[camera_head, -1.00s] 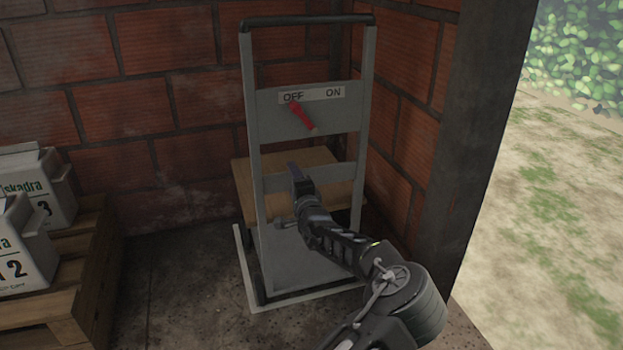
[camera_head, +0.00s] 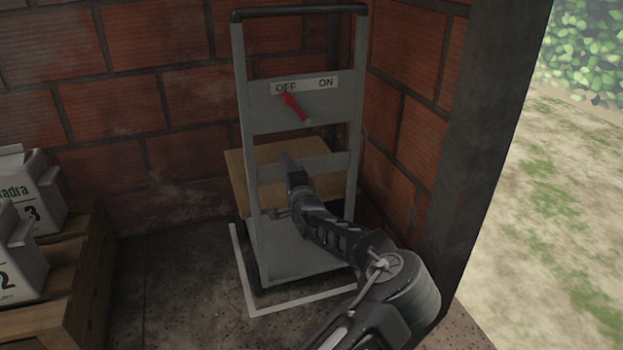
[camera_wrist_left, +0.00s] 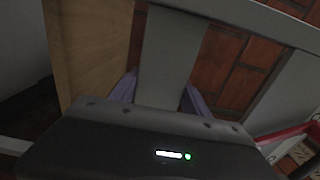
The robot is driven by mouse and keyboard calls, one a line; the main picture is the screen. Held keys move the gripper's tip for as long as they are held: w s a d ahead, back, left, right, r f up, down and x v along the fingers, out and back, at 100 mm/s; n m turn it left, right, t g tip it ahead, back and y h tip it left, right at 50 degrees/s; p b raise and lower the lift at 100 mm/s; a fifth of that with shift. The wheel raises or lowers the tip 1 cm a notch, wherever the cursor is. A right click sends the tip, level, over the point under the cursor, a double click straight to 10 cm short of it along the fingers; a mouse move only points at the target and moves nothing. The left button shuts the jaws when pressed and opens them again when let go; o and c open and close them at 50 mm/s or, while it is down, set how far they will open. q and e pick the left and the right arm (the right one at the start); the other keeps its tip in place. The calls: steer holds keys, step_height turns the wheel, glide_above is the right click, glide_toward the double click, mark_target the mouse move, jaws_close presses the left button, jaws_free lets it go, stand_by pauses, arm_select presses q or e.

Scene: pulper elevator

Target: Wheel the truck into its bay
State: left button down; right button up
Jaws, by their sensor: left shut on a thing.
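The truck (camera_head: 306,240) is a grey upright hand truck with a dark top handle. It stands in the brick corner. A panel on it has a red lever (camera_head: 296,108) below OFF and ON labels, with the lever's upper end near OFF. The bay is a white outline (camera_head: 240,268) on the floor; its left and front lines show, and the truck's base is behind the front line. The far lines are hidden. My left gripper (camera_head: 290,172) is at the truck's lower crossbar. In the left wrist view its purple fingers (camera_wrist_left: 160,92) are on both sides of the grey bar.
Brick walls close the back and right, ending at a dark post (camera_head: 490,130). A pallet (camera_head: 75,285) with white containers (camera_head: 42,190) stands at left. Floor between pallet and outline is clear.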

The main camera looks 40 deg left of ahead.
arm_select(q)
steer(key=c, duration=0.8)
jaws_free()
steer(key=shift+f, duration=0.3)
steer(key=shift+c, duration=0.2)
steer(key=o, duration=0.4)
steer(key=shift+r, duration=0.2)
steer(key=p+v, duration=0.3)
steer(key=v, duration=0.9)
steer(key=shift+p, duration=0.4)
